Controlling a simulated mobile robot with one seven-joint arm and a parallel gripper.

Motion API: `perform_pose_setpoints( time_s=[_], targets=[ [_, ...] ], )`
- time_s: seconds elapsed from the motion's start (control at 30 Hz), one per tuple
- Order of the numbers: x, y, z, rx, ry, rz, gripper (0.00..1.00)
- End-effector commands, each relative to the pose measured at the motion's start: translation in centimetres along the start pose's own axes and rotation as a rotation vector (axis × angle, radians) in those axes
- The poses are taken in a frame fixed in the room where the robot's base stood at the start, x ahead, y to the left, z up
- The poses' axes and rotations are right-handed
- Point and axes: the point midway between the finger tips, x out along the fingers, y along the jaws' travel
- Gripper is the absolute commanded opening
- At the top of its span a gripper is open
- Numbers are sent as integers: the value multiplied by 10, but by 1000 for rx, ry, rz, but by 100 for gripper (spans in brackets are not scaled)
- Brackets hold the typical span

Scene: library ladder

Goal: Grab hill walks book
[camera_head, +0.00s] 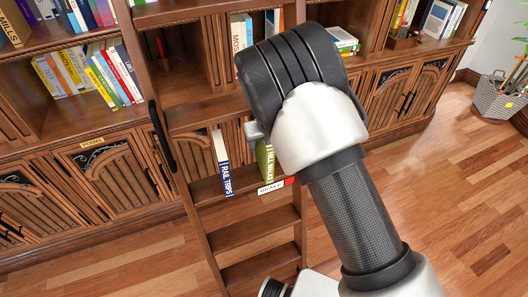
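The green Hill Walks book (265,161) stands on a step of the wooden ladder (247,235), with its spine lettering facing me. Its right side is partly covered by my arm. My gripper (252,131) is mostly hidden behind my own wrist; only a small grey part shows, just above the book's top. I cannot tell whether it touches the book or whether its fingers are open. A white and blue Rail Trips book (222,165) stands on the same step to the left, apart from the green book.
A dark handrail (161,137) is on the ladder's left side. Bookshelves with cabinets (110,172) stand behind. A grey basket (497,98) with a plant is at far right. The wooden floor at right (470,190) is clear.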

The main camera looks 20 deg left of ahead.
Motion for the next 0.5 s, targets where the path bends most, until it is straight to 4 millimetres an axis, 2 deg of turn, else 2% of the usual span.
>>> perform_pose_setpoints(
  time_s=[0.3, 0.37, 0.5],
  targets=[
    [2, 0, -1, 1, 1, 0, 44],
    [3, 0, -1, 1, 0, 0, 35],
    [2, 0, -1, 0, 0, 0, 12]
  ],
)
